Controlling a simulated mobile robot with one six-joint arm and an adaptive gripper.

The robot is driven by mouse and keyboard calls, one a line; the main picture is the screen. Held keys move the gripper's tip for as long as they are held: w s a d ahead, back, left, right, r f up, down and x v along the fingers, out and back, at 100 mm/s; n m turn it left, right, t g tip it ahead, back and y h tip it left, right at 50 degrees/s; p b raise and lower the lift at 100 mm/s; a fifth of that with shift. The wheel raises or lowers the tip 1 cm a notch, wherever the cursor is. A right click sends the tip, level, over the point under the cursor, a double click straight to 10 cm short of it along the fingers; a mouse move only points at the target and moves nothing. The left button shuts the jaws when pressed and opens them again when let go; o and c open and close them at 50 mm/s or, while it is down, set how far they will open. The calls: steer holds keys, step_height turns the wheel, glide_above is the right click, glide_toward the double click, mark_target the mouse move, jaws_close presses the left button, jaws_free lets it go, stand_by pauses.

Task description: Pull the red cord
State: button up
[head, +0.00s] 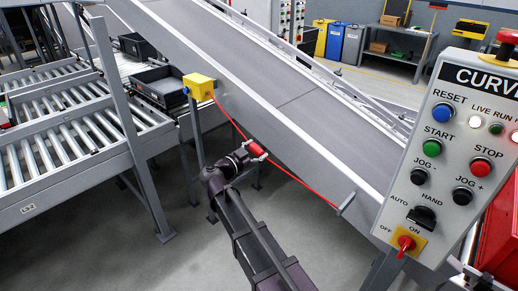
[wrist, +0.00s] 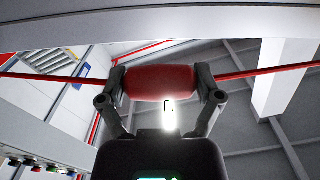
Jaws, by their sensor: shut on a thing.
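The red cord (head: 302,181) runs from a yellow switch box (head: 198,86) on a post down to a bracket on the side of the inclined conveyor. A red handle (head: 257,150) sits on the cord. My gripper (head: 250,154) is at the handle in the head view. In the wrist view the cord (wrist: 45,77) passes left and right of the handle (wrist: 160,83), and my gripper's two fingers (wrist: 160,88) close on the handle's ends. The cord bends slightly at the handle in the head view.
The inclined conveyor (head: 285,85) runs just behind the cord. A control panel (head: 447,150) with buttons stands at the right. Roller conveyors (head: 70,135) with dark trays (head: 165,85) are at the left. Open floor (head: 190,255) lies below.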

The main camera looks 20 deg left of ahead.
steer(key=shift+s, duration=0.1)
steer(key=o, duration=1)
steer(key=shift+a, duration=0.15)
steer(key=shift+o, duration=0.2)
steer(key=shift+s, duration=0.1)
steer(key=shift+w, duration=0.2)
steer(key=shift+s, duration=0.15)
steer(key=v, duration=1.1)
steer(key=shift+s, duration=0.3)
steer(key=shift+a, duration=0.1)
steer(key=shift+s, duration=0.1)
